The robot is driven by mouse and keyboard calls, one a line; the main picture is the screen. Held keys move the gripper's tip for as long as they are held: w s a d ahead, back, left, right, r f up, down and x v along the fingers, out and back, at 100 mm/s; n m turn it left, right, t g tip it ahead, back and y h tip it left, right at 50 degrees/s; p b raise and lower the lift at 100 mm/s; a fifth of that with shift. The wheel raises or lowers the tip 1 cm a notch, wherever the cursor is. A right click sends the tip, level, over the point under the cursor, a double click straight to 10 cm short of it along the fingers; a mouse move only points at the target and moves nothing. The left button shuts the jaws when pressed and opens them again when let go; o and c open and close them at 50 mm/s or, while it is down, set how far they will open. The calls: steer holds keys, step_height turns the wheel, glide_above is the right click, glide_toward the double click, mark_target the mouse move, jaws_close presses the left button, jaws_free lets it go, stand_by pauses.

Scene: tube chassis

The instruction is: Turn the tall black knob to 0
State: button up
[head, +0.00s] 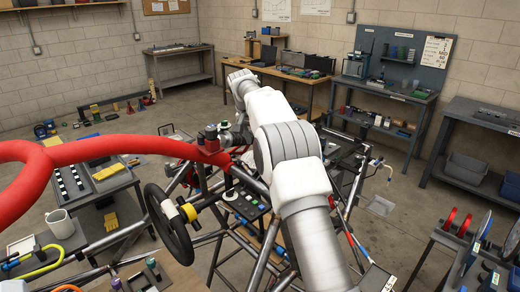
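My white arm rises from the bottom right and reaches away over a tube chassis (273,236). Its far end bends near the top middle, and I cannot make out gripper fingers; the arm hides what lies behind it. A small dark panel (247,206) with several coloured buttons is mounted on the chassis, left of my arm. A slim black upright piece (228,183) stands at the panel's left end; I cannot tell whether it is the tall black knob. No scale or 0 mark can be read there.
A thick red tube (110,147) crosses the left side above the chassis. A black steering wheel (168,224) with a yellow band stands left of the panel. A red and dark fitting (211,138) sits by the tube's end. Benches line the walls; open floor lies behind.

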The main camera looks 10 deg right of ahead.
steer(key=shift+x, duration=2.25)
jaws_close()
